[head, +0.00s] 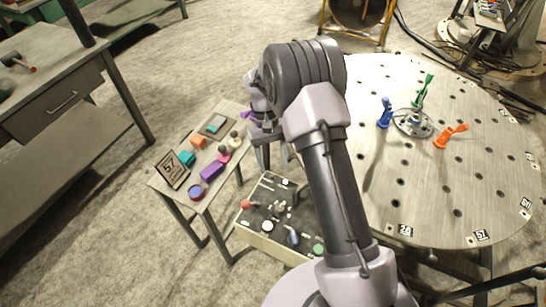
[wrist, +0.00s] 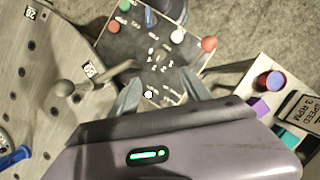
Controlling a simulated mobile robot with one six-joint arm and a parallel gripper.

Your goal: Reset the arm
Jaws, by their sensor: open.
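My gripper (head: 273,160) hangs at the end of my folded arm, above the gap between the small side table and the round table. In the wrist view my gripper (wrist: 162,90) has its two fingers spread apart, with nothing held between them. Beyond the fingers lies the control box (wrist: 125,45) with its knobs and buttons. The control box (head: 258,240) also shows in the head view, below the gripper and partly hidden by my arm.
The small table (head: 202,205) holds several coloured blocks and a sign (head: 172,170). The round perforated table (head: 440,205) carries a hub (head: 413,123) with blue, green and orange clamps. A workbench (head: 50,85) stands at left. Open floor lies between workbench and small table.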

